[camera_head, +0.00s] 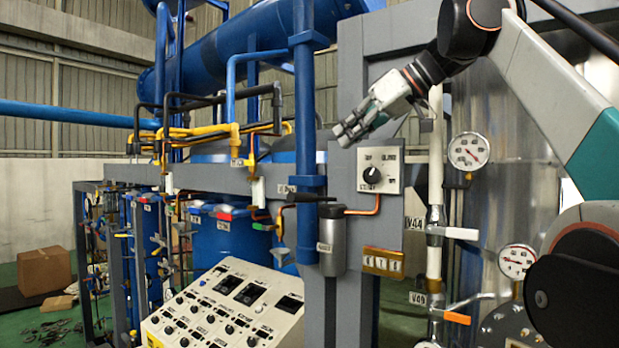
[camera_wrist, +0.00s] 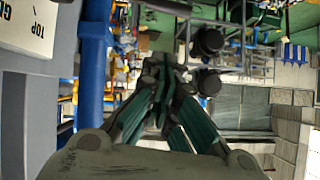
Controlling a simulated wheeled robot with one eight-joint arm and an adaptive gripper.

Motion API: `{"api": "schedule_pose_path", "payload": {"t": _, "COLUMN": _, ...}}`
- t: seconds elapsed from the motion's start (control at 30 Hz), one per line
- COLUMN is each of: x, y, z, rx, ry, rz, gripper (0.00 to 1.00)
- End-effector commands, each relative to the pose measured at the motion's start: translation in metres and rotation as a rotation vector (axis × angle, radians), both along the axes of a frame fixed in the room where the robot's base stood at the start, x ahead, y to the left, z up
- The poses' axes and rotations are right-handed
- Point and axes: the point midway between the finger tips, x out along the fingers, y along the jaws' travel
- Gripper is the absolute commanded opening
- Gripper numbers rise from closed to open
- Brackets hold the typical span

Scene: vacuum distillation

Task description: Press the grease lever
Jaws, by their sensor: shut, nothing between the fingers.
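A black lever (camera_head: 311,198) sits on top of a grey cylinder (camera_head: 332,241), which looks like the grease unit. It is fixed to the grey frame post at the centre of the head view. The lever lies about level and points left. My gripper (camera_head: 346,130) is shut and empty, above the lever and slightly right of it, clearly apart from it. In the wrist view my gripper (camera_wrist: 168,75) shows its fingers together with nothing between them. I cannot make out the lever in the wrist view.
A white dial box (camera_head: 380,171) is just below right of my gripper; its corner shows in the wrist view (camera_wrist: 32,25). A blue vertical pipe (camera_head: 306,110) stands left of my gripper. A sloped control panel (camera_head: 222,306) is lower left. Gauges (camera_head: 468,151) and valves are at right.

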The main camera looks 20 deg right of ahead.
Motion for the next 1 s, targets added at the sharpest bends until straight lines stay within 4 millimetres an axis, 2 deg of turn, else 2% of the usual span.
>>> {"api": "schedule_pose_path", "payload": {"t": 0.17, "x": 0.011, "y": 0.011, "z": -0.01, "rx": 0.0, "ry": 0.0, "rz": 0.004, "gripper": 0.0}}
{"api": "schedule_pose_path", "payload": {"t": 0.6, "x": 0.064, "y": 0.057, "z": -0.057, "rx": -0.001, "ry": 0.0, "rz": 0.003, "gripper": 0.0}}
{"api": "schedule_pose_path", "payload": {"t": 0.8, "x": 0.064, "y": 0.06, "z": -0.081, "rx": 0.0, "ry": 0.0, "rz": 0.0, "gripper": 0.0}}
{"api": "schedule_pose_path", "payload": {"t": 1.0, "x": 0.065, "y": 0.063, "z": -0.092, "rx": 0.0, "ry": 0.0, "rz": 0.0, "gripper": 0.0}}
